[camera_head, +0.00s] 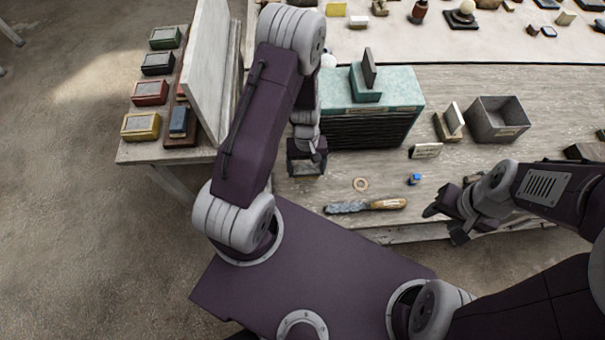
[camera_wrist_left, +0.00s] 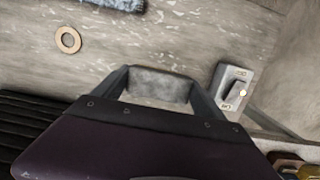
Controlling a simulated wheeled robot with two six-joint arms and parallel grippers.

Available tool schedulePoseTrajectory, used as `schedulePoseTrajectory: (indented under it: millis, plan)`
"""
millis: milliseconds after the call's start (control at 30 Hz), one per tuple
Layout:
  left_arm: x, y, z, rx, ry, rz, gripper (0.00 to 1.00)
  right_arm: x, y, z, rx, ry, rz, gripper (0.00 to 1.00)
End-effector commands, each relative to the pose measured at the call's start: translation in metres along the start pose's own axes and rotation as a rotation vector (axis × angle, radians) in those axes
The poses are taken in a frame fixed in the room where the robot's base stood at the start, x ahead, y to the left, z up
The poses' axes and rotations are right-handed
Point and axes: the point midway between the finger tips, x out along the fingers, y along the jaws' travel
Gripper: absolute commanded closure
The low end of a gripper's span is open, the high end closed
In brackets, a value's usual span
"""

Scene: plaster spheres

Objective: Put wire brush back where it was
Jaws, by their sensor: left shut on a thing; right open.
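The wire brush (camera_head: 365,206) lies on the wooden table near its front edge, with its tan wooden handle to the right and grey-blue bristles to the left. Part of its bristles shows at the top of the left wrist view (camera_wrist_left: 122,4). My left gripper (camera_head: 306,166) is shut on a grey block (camera_wrist_left: 160,88), above the table to the left of the brush and apart from it. My right gripper (camera_head: 444,226) is open and empty, to the right of the brush handle near the table's front edge.
A wooden ring (camera_head: 360,184) and a small blue object (camera_head: 414,179) lie behind the brush. A teal-topped cabinet (camera_head: 400,88) and an open grey bin (camera_head: 497,119) stand further back. A switch box (camera_wrist_left: 234,88) shows beside the left gripper in the wrist view.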

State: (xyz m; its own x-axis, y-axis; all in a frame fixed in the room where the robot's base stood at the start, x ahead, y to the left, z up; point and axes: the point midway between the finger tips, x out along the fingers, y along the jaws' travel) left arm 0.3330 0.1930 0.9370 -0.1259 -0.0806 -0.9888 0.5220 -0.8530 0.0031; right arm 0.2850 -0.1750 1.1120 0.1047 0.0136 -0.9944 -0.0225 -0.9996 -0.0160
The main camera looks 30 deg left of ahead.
Motion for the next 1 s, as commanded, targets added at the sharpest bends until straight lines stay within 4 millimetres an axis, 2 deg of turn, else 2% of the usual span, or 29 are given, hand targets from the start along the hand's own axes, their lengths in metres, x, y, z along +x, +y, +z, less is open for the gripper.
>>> schedulePoseTrajectory:
  millis: [100,233,400,467,833,867,900,1000]
  plan:
    - [0.007,-0.012,0.000,-0.002,-0.001,0.000,0.51,-0.001,0.000,0.000,0.000,0.000,0.000,0.53]
    - [0.010,-0.013,-0.001,0.000,-0.001,0.000,0.51,0.000,0.000,0.000,0.000,0.000,0.000,0.53]
    - [0.040,-0.013,-0.005,0.001,-0.002,-0.001,0.51,0.001,0.000,0.000,0.000,0.000,0.000,0.53]
    - [0.046,-0.013,-0.006,0.001,-0.002,-0.001,0.51,0.001,0.000,0.000,0.000,0.000,0.000,0.53]
    - [0.052,-0.012,-0.008,0.001,0.001,0.000,0.51,0.006,0.000,0.001,0.000,0.000,0.000,0.53]
    - [0.051,-0.012,-0.008,0.001,0.001,0.000,0.13,0.005,0.000,0.001,0.000,0.000,0.000,0.53]
    - [0.050,-0.012,-0.007,0.001,0.001,0.000,0.02,0.004,0.000,0.001,0.000,0.000,0.000,0.53]
    - [0.050,-0.012,-0.007,0.001,0.001,0.000,0.00,0.004,0.000,0.001,0.000,0.000,0.000,0.53]
